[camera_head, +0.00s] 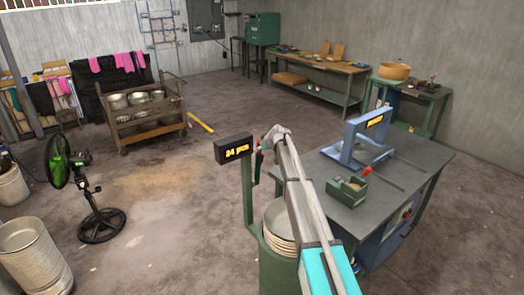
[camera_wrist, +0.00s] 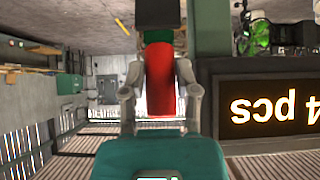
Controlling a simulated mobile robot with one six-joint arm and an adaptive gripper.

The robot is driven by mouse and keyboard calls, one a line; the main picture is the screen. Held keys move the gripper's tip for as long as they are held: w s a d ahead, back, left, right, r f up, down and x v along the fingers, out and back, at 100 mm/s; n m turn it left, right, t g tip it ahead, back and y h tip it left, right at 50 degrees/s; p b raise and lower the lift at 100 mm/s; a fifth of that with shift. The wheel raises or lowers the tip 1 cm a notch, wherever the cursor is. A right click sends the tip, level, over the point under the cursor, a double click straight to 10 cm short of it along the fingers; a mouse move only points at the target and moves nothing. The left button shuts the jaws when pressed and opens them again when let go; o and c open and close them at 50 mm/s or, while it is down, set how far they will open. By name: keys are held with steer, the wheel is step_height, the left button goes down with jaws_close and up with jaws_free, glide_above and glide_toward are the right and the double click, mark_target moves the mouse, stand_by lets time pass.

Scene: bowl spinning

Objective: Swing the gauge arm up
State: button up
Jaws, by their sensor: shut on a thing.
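The gauge is a green post (camera_head: 247,195) with a black display (camera_head: 234,148) reading "24 pcs" in orange; the display also shows upside down at the right of the wrist view (camera_wrist: 275,108). The gauge arm's red handle (camera_wrist: 160,80) lies between my two fingers in the wrist view, with a green part and a dark block beyond it. My gripper (camera_wrist: 160,88) is shut on this handle. A stack of metal bowls (camera_head: 275,228) stands below, partly hidden by my arm.
A green holder (camera_head: 278,275) surrounds the bowl stack. To the right, a grey worktable (camera_head: 400,195) carries a blue frame with a display (camera_head: 352,138) and a small green box (camera_head: 347,190). A fan (camera_head: 60,165) and another bowl stack (camera_head: 32,255) stand at left; floor between is open.

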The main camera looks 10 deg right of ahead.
steer(key=shift+w+a, duration=0.2)
steer(key=shift+w, duration=0.1)
stand_by(0.4)
steer(key=shift+w+a, duration=0.45)
steer(key=shift+w, duration=0.35)
steer(key=o, duration=1.3)
steer(key=shift+f, duration=0.1)
steer(key=shift+s+a, duration=0.1)
steer(key=shift+s, duration=0.05)
steer(key=shift+c, duration=0.6)
